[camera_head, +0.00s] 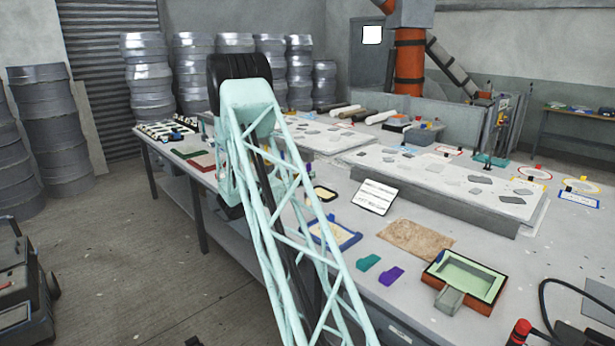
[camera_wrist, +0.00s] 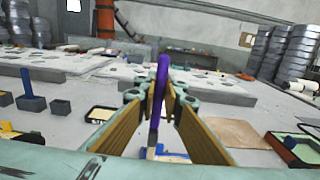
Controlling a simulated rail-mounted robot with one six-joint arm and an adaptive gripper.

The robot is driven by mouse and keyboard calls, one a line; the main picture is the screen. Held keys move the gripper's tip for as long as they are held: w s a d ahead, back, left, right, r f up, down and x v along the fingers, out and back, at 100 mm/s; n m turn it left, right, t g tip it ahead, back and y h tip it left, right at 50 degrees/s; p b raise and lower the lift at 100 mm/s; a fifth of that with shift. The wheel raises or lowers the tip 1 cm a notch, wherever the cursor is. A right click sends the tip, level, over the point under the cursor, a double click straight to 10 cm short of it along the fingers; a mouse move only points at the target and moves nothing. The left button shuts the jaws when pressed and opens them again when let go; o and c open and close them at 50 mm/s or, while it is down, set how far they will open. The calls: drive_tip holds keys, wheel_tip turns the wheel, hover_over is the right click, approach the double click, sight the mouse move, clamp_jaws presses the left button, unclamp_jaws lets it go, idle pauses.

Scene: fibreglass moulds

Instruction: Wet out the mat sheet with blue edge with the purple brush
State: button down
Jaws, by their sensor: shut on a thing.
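My gripper (camera_wrist: 158,98) shows in the wrist view, its two jaws shut on the purple brush (camera_wrist: 162,72), which stands roughly upright between them. The brush's lower end is partly hidden by the jaws. A blue-edged piece (camera_wrist: 178,157) shows low in the wrist view, below and beyond the jaws; I cannot tell whether the brush touches it. In the head view a blue-edged piece with a pale middle (camera_head: 348,241) lies on the table, partly covered by my arm. My gripper is hidden behind my arm in the head view.
A tan board (camera_head: 415,238) lies to the right, near an orange-rimmed tray (camera_head: 489,306) with pale green inside. Small teal (camera_head: 368,262) and purple (camera_head: 391,275) blocks lie between. A white sheet on a stand (camera_head: 375,196) and a long raised grey slab (camera_head: 440,205) stand behind.

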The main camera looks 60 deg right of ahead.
drive_tip(key=shift+f, duration=0.15)
drive_tip(key=shift+f+b, duration=1)
drive_tip(key=shift+f, duration=1.35)
drive_tip(key=shift+w+r, duration=0.1)
